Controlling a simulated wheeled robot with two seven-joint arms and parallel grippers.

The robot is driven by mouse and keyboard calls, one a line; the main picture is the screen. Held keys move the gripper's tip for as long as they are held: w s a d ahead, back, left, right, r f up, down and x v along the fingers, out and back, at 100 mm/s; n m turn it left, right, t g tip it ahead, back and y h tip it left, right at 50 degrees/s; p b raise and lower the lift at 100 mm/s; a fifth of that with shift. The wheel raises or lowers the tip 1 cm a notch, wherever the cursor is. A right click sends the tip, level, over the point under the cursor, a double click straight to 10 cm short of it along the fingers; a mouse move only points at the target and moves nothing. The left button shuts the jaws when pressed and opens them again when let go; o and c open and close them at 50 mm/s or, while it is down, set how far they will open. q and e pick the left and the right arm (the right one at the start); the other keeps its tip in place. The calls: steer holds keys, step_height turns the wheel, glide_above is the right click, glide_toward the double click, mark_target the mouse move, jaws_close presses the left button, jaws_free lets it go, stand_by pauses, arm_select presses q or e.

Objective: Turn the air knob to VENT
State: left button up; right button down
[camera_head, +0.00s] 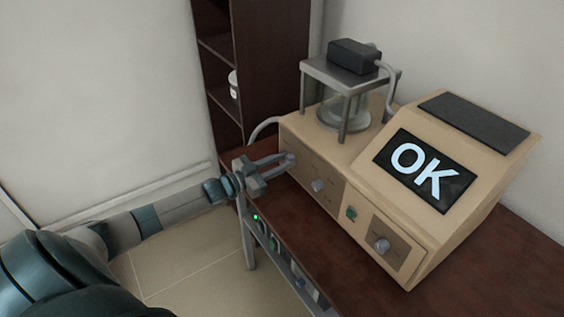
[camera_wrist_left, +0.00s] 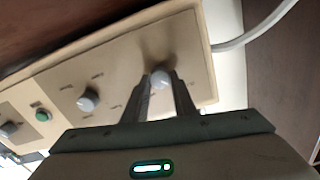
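A beige instrument (camera_head: 345,153) stands on a dark table and its screen (camera_head: 425,171) reads OK. Its front has a left panel with two pale knobs. My left gripper (camera_head: 289,160) is at the far-left knob. In the left wrist view that knob (camera_wrist_left: 160,79) sits between the fingertips of my left gripper (camera_wrist_left: 161,77), with little or no gap on either side. The other knob of the panel (camera_head: 319,185) is free and also shows in the wrist view (camera_wrist_left: 88,100). The labels are too small to read, so I cannot tell which knob is marked air.
A green button (camera_head: 351,212) and a third knob (camera_head: 382,245) are further right on the front. A glass chamber (camera_head: 345,108) under a metal frame stands on top. A dark shelf (camera_head: 262,70) is behind. A lower shelf with equipment is under the table.

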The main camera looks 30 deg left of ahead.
arm_select(q)
steer(key=shift+m, duration=0.4)
arm_select(e)
steer(key=shift+f, duration=0.2)
arm_select(q)
steer(key=m+b, duration=0.2)
steer(key=m, duration=0.1)
steer(key=shift+f, duration=0.1)
steer(key=m+b, duration=0.2)
steer(key=m, duration=0.3)
steer(key=shift+d+f, duration=0.1)
arm_select(e)
step_height(320, 180, down, 7)
steer(key=b, duration=0.4)
arm_select(q)
steer(key=shift+s+m+b, duration=0.1)
steer(key=shift+m+b, duration=0.3)
steer(key=shift+m, duration=4.3)
arm_select(e)
steer(key=shift+t, duration=0.7)
steer(key=w, duration=0.1)
steer(key=w+a, duration=0.1)
steer(key=w, duration=0.1)
steer(key=w+a, duration=0.1)
steer(key=w, duration=0.1)
steer(key=shift+w+a, duration=0.1)
steer(key=shift+a, duration=0.05)
